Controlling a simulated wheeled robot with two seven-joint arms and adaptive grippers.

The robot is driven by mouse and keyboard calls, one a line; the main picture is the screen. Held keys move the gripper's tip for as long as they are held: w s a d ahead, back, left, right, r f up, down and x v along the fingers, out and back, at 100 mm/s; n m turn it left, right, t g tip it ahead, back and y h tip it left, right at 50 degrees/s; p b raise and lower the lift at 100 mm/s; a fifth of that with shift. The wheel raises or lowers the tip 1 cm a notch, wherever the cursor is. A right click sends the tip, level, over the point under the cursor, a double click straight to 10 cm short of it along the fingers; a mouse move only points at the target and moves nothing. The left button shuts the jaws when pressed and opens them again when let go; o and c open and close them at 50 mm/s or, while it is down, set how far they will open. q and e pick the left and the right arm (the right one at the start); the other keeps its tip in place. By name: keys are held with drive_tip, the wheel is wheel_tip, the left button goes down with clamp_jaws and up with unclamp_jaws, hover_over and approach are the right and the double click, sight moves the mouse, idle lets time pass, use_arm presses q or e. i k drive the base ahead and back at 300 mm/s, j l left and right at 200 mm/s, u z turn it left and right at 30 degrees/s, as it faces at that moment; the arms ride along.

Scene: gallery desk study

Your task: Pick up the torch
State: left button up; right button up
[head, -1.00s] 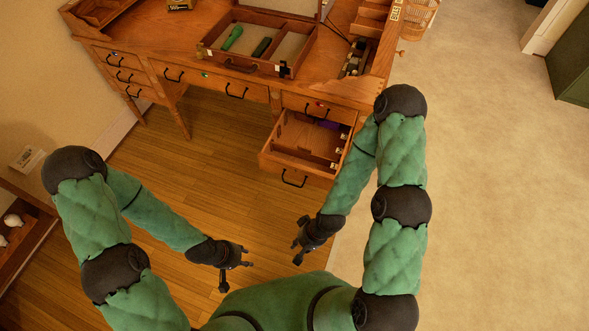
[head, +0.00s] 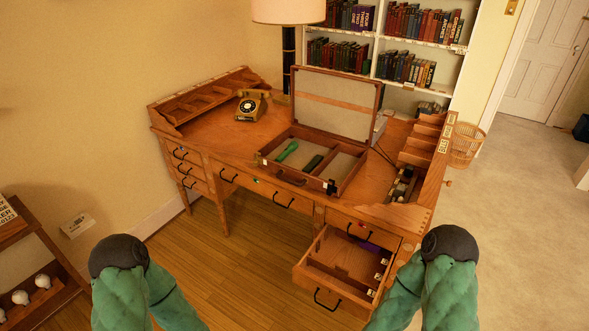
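A green torch-like object (head: 288,150) lies in the left part of an open wooden case (head: 345,183) on the desk (head: 228,139). A darker green, short object (head: 312,163) lies beside it to the right, in the case's middle. I cannot tell for sure from its size which is the torch, but the bright green one has a wider head. The case's lid stands open at the back. My two arms come in at the bottom left and bottom right; both grippers are below the frame.
A desk drawer (head: 327,284) at the right front is pulled out. A low shelf (head: 43,250) is at the left. Floor before the desk is clear.

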sight(293, 145)
drive_tip(key=i+j, duration=0.3)
drive_tip(key=i, duration=0.2)
drive_tip(key=i+j, duration=0.35)
drive_tip(key=i, duration=0.15)
drive_tip(key=i+j, duration=0.3)
drive_tip(key=i, duration=0.2)
drive_tip(key=z, duration=0.05)
